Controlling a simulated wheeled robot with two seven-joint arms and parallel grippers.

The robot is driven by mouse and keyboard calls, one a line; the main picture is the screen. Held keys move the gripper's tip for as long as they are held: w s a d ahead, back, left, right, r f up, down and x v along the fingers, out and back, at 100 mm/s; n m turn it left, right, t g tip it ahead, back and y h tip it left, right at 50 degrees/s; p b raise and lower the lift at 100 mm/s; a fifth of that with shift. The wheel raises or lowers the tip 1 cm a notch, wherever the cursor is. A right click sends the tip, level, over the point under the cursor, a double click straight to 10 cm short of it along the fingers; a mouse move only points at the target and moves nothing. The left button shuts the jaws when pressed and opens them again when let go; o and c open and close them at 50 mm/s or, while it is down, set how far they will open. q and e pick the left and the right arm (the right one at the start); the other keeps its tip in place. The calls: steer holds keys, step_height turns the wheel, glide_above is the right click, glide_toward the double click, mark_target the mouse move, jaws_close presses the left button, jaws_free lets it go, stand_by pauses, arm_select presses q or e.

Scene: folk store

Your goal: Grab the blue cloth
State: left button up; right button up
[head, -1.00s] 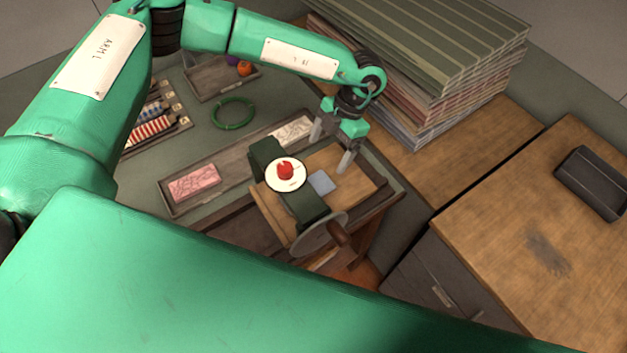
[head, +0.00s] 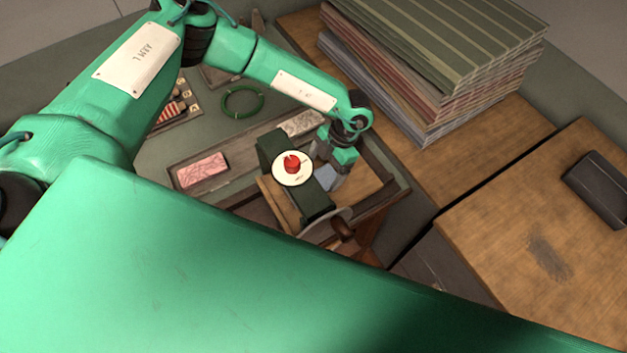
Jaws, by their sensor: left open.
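The blue cloth (head: 325,177) is a small grey-blue square on the wooden board, just right of the dark green device with a white disc. My left gripper (head: 327,176) is open and points down at the cloth, its fingers around or just above it. The fingers hide part of the cloth, and I cannot tell whether they touch it. My right gripper is not in view.
The green device carries a white disc with a red knob (head: 292,164) and has a wheel with a wooden handle (head: 343,230) in front. A tray with a pink block (head: 202,172) lies left. A dark tray (head: 598,188) sits far right.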

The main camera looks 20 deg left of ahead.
arm_select(q)
steer(key=p+x, duration=0.1)
steer(key=x, duration=0.1)
steer(key=p+x, duration=0.1)
steer(key=shift+s+a+f, duration=0.2)
steer(key=shift+s+a, duration=0.05)
steer(key=shift+a, duration=0.15)
steer(key=shift+f, duration=0.4)
steer(key=shift+c, duration=0.5)
steer(key=c, duration=1.1)
